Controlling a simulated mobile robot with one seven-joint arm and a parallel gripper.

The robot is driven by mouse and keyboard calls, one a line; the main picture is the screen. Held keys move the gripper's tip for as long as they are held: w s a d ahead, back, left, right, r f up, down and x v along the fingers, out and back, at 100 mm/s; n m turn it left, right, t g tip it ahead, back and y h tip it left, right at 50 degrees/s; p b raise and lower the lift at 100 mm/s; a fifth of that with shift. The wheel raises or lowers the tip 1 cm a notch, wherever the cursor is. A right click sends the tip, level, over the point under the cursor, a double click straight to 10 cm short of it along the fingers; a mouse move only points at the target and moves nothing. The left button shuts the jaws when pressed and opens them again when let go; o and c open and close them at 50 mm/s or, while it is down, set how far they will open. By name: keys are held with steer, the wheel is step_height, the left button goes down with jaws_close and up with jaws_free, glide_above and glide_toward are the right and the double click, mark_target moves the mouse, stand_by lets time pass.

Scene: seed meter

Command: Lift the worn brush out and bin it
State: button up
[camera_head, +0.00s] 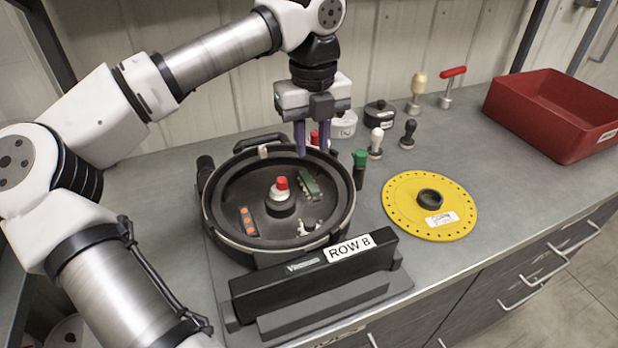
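The seed meter is an open, round black housing (222,232) on a stand labelled "ROW 8". Inside it, right of the red-capped hub (281,193), sits a small green strip with a dark edge (311,184). It looks like the brush, but its wear is too small to judge. My gripper (312,150) points down over the back rim of the housing, behind the green strip and apart from it. Its two purple fingers are spread. A red-topped object shows between them, seemingly behind. A red bin (530,118) stands at the back right.
A yellow perforated disc (400,205) lies right of the meter. A green-capped brush-like tool (359,168), several small handled tools and two round containers stand behind. An orange-dotted piece (248,221) and a white part (306,228) sit inside the housing.

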glide_above(311, 184)
steer(key=f, duration=0.4)
steer(key=shift+s+d+f, duration=0.1)
steer(key=shift+s+f, duration=0.1)
steer(key=shift+w+f+p, duration=0.2)
steer(key=shift+f+p, duration=0.95)
steer(key=shift+f, duration=1.45)
jaws_close()
